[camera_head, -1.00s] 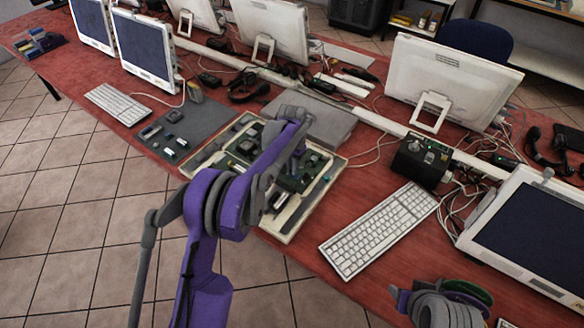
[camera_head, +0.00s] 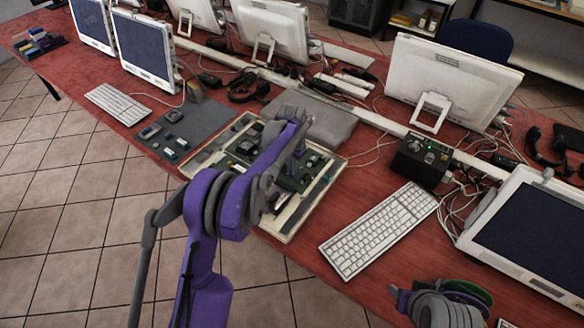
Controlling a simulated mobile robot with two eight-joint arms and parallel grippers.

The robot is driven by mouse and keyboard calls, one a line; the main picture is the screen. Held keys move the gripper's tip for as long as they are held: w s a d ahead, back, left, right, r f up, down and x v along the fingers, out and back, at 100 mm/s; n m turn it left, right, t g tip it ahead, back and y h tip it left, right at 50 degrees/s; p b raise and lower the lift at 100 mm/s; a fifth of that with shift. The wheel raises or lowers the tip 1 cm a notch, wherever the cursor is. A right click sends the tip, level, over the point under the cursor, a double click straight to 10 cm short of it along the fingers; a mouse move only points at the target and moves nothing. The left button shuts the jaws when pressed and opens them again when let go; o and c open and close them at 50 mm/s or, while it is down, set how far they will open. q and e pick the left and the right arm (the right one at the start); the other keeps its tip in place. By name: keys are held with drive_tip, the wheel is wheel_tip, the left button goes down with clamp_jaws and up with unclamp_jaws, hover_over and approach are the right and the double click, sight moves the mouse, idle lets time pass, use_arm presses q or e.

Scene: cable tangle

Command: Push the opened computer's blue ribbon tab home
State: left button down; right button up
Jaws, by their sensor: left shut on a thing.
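The opened computer (camera_head: 332,165) lies on the red table in the middle of the view, a shallow pale tray with a dark green board and grey parts inside. My purple and grey left arm reaches across it from the lower left and covers much of its middle. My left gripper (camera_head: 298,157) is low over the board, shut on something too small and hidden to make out. The blue ribbon tab cannot be told apart at this size. My right arm shows only in part at the bottom right; its fingertips are out of view.
A grey mat (camera_head: 205,118) with small parts lies left of the computer, and a grey slab (camera_head: 325,122) lies behind it. A white keyboard (camera_head: 380,230) and a black box (camera_head: 420,160) with loose cables are to the right. Monitors and a white cable duct stand behind.

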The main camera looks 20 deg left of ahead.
use_arm(q)
drive_tip(key=shift+s+d+f+b, duration=0.1)
drive_tip(key=shift+s+d+b, duration=0.15)
drive_tip(key=shift+d, duration=0.55)
drive_tip(key=c, duration=1.2)
unclamp_jaws()
drive_tip(key=shift+r, duration=0.2)
wheel_tip(320, 180, up, 11)
drive_tip(key=shift+f, duration=0.15)
